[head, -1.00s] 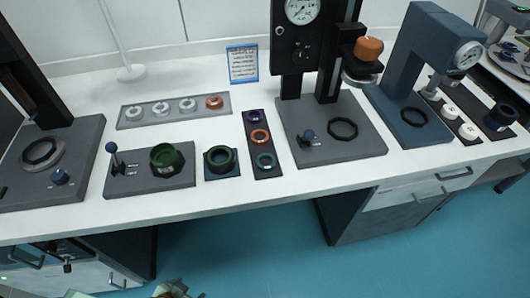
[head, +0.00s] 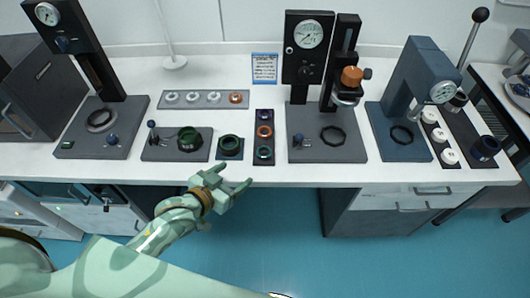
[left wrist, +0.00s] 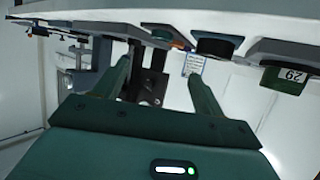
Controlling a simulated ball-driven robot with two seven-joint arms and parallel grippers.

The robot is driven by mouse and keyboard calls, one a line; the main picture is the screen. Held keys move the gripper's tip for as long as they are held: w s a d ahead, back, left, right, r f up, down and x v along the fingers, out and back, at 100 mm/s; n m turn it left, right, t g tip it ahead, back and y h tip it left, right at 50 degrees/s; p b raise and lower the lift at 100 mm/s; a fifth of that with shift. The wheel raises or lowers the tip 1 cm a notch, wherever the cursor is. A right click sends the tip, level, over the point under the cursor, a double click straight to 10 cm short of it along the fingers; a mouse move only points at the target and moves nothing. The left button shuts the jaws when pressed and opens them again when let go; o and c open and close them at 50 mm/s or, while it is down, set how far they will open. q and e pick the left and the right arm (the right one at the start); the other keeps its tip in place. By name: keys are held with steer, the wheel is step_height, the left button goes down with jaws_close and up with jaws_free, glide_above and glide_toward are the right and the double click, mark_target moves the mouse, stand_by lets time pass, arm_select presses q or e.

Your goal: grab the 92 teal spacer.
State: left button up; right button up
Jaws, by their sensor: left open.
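A teal ring (head: 263,152) lies in the front place of a narrow dark rack (head: 263,162), with an orange ring (head: 264,131) and a dark purple ring (head: 264,115) behind it. I cannot read a number on it. My left gripper (head: 235,175) is open and empty in front of the table edge, just short of the rack and slightly left of it. Its two fingers show apart in the left wrist view (left wrist: 159,68), which sees the table upside down. My right gripper is out of view.
A dark green ring (head: 230,142) on a square pad and a green cup (head: 189,138) on a plate stand left of the rack. A press (head: 318,148) stands close on its right. A grey tray (head: 220,105) of rings lies behind. The white front strip is clear.

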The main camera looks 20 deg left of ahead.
arm_select(q)
steer(key=b, duration=0.2)
glide_toward(262, 154)
steer(key=shift+x, duration=1.15)
steer(key=shift+w+d+f, duration=0.1)
steer(key=shift+w+d, duration=0.15)
steer(key=shift+w, duration=0.25)
steer(key=b+x, duration=0.1)
steer(key=x, duration=0.3)
steer(key=shift+f+b, duration=0.2)
steer(key=shift+b, duration=0.15)
steer(key=shift+w+d+f, duration=0.1)
steer(key=shift+w, duration=0.3)
steer(key=c, duration=1.1)
